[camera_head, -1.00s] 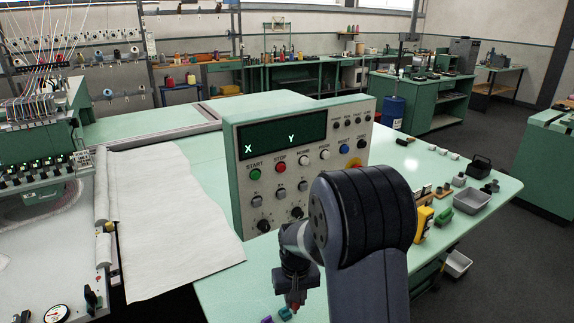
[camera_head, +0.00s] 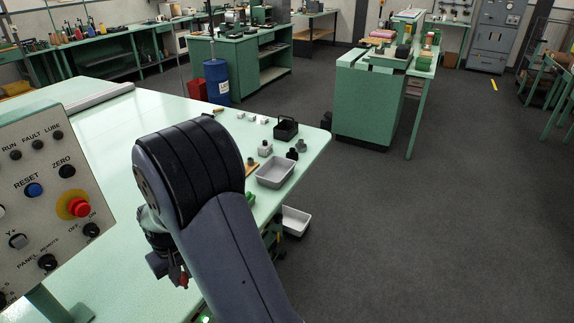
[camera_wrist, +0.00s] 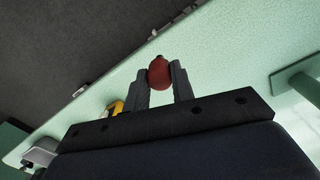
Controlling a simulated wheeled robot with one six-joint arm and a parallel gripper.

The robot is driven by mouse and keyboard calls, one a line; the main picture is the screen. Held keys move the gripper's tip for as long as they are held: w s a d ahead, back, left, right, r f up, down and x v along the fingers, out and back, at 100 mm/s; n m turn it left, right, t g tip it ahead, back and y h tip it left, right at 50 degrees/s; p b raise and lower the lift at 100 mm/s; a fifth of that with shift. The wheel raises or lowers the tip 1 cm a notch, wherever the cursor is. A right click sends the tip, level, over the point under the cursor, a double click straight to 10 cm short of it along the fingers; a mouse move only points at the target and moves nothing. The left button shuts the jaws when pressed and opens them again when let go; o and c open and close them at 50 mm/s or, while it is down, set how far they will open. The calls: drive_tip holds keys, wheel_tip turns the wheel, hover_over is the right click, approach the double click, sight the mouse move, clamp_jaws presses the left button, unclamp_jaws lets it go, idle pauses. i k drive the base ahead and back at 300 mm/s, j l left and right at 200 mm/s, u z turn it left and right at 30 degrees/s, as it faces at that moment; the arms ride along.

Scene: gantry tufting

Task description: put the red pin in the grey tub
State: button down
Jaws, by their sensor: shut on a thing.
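The red pin (camera_wrist: 159,74) is held between the two fingertips of my gripper (camera_wrist: 160,80) in the wrist view, its rounded red end showing. In the head view my gripper (camera_head: 178,277) hangs over the green table, left of my forearm, with a small bit of red at its tip. The grey tub (camera_head: 261,178) is an open rectangular tub on the table near its right edge, to the right of and beyond my gripper. My arm stands between them in the picture. The tub looks empty.
A black caddy (camera_head: 286,129) and small dark and white pieces stand behind the tub. A paler tub (camera_head: 296,221) sits lower, beside the table. The control panel (camera_head: 45,190) rises at the left.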

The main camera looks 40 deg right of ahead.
sight(275, 177)
drive_tip(key=i+l, duration=0.1)
drive_tip(key=l, duration=0.3)
drive_tip(key=i+l, duration=0.1)
drive_tip(key=l, duration=0.3)
drive_tip(key=i+l, duration=0.1)
drive_tip(key=l, duration=0.25)
drive_tip(key=i+l, duration=0.15)
drive_tip(key=l, duration=0.25)
drive_tip(key=i+l, duration=0.1)
drive_tip(key=l, duration=0.3)
drive_tip(key=i+l, duration=0.25)
drive_tip(key=l, duration=0.2)
drive_tip(key=i+l, duration=0.3)
drive_tip(key=l, duration=0.15)
